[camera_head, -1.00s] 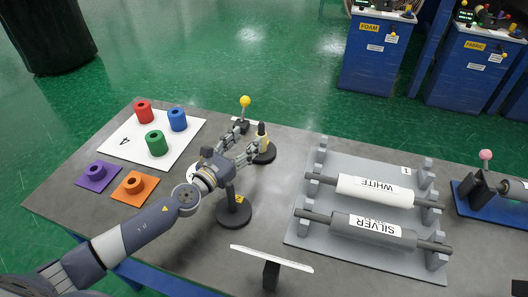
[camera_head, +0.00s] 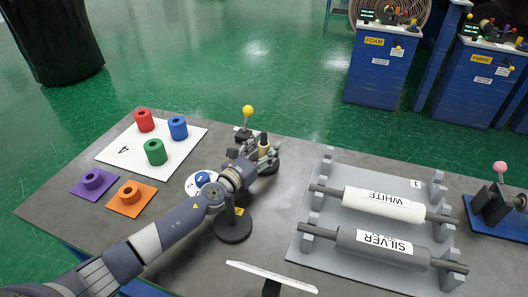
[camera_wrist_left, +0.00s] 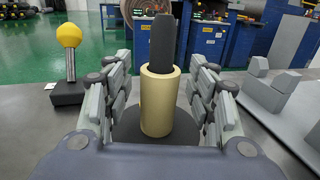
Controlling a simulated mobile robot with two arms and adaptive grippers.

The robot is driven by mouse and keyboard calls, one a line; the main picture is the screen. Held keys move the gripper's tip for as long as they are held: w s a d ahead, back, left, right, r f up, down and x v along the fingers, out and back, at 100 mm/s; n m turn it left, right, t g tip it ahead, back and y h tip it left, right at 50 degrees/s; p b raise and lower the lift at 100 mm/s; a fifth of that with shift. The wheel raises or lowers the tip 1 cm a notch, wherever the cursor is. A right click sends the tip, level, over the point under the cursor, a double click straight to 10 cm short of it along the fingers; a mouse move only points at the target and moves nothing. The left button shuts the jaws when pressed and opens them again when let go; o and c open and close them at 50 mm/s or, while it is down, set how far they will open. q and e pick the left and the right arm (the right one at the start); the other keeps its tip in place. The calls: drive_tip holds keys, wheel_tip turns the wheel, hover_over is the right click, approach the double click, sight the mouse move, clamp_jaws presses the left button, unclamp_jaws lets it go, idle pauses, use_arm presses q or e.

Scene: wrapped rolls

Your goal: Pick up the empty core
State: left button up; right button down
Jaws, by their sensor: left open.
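The empty core is a tan hollow tube (camera_wrist_left: 159,101), upright around a dark post (camera_wrist_left: 162,44) on a round black base. In the head view the core (camera_head: 263,146) is partly hidden by my left gripper. My left gripper (camera_wrist_left: 160,95) is open, with one finger on each side of the core. A gap shows between the core and the fingers in the left wrist view. In the head view my left gripper (camera_head: 262,158) is at the post near the far table edge. My right gripper is not in view.
A yellow ball-topped lever (camera_wrist_left: 69,50) stands to the left of the core. A grey rack (camera_head: 308,210) with rolls labelled WHITE and SILVER is to the right. A white sheet (camera_head: 120,148) with red, blue and green spools is at the left. Another black stand (camera_head: 234,228) is under my arm.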

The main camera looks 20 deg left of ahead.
use_arm(q)
drive_tip(key=shift+w, duration=0.1)
drive_tip(key=shift+c, duration=0.2)
drive_tip(key=c, duration=1.1)
drive_tip(key=shift+r, duration=0.1)
